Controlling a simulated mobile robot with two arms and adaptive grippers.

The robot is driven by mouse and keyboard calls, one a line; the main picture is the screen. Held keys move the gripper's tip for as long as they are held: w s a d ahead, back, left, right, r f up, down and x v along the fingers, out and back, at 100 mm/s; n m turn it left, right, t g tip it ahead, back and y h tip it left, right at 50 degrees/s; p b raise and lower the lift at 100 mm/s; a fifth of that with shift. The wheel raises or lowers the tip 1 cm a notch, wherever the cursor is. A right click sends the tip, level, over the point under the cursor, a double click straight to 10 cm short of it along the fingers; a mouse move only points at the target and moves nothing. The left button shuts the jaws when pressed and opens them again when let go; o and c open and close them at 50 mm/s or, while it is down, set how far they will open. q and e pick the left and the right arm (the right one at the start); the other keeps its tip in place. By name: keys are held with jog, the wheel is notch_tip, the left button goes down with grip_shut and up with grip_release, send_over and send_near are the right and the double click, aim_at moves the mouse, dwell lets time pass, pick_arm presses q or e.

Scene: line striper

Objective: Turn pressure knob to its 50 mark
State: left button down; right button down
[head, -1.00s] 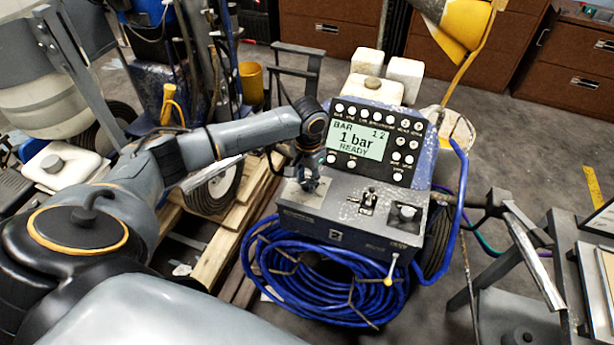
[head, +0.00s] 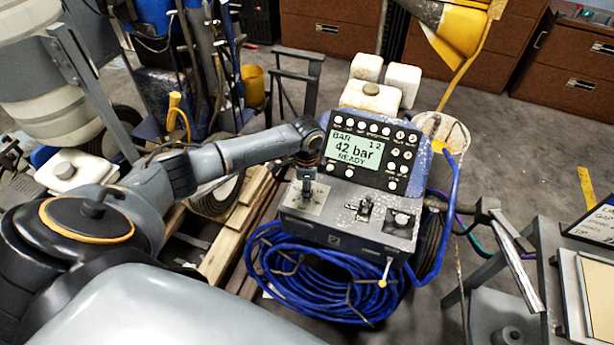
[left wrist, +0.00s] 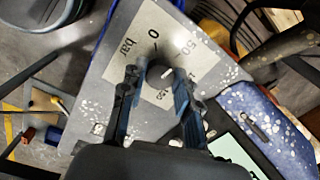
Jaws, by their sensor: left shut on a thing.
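The line striper's control box (head: 345,222) carries a pressure dial plate (head: 322,199) at its left. In the left wrist view the dial plate (left wrist: 141,40) shows "0", "50" and "bar" around the knob. My left gripper (head: 307,187) comes down on the dial from above. In the left wrist view its two fingers (left wrist: 159,84) are shut around the dark pressure knob (left wrist: 157,72), which is mostly hidden between them. The screen (head: 355,146) reads "42 bar" and "READY". My right gripper is not in view.
A coiled blue hose (head: 310,275) hangs below the box. Wooden planks (head: 232,240) lie at the left, and a grey stand (head: 545,265) is at the right.

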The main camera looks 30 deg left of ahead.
pick_arm(q)
jog(key=shift+m, duration=0.6)
jog(key=c, duration=1)
grip_release()
notch_tip(320, 180, up, 12)
jog(key=shift+s, duration=0.15)
